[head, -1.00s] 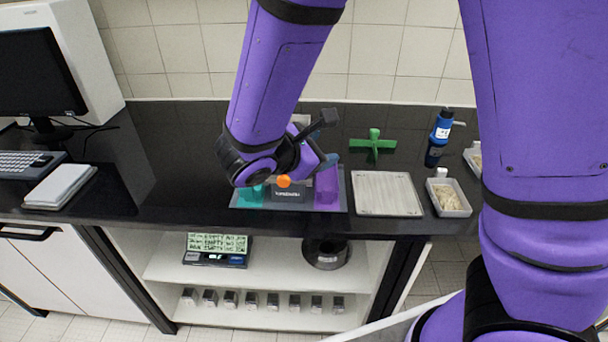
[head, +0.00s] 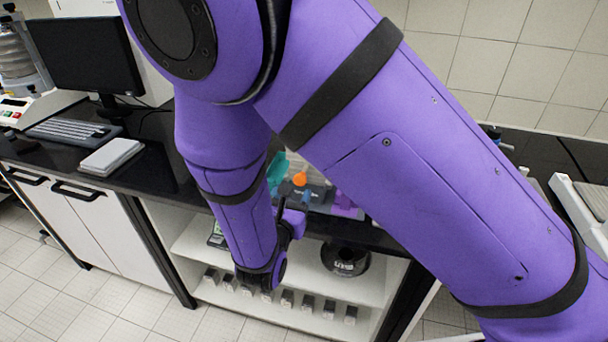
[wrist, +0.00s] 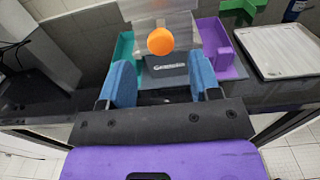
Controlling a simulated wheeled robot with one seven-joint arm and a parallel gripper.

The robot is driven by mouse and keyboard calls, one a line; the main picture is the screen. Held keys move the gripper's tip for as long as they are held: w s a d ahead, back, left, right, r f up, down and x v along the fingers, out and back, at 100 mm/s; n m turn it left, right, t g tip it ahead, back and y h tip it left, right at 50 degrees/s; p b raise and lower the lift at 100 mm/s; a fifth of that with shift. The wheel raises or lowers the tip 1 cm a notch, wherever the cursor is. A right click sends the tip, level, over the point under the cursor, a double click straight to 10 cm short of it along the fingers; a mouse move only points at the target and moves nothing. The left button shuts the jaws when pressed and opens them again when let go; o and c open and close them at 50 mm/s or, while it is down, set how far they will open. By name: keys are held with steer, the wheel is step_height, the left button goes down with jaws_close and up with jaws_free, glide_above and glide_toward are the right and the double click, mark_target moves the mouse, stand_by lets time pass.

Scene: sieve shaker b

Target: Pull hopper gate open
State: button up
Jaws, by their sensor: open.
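A pale translucent panel, perhaps the hopper (wrist: 160,8), shows behind the knob. I cannot make out the gate itself. The knob also shows in the head view (head: 300,179), just above my gripper in the picture. My gripper (wrist: 161,66) is open and empty. Its blue fingers show left and right of the device, with the knob between and beyond their tips. In the head view my arm hides most of the device.
A teal tray (wrist: 124,48) and a purple tray (wrist: 226,62) flank the device. A pale flat panel (wrist: 280,50) lies to the right. The counter's front edge is close. Below, a shelf holds a dark round object (head: 345,259) and several small blocks. A monitor (head: 80,58) stands left.

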mark_target(299, 181)
steer(key=x, duration=0.8)
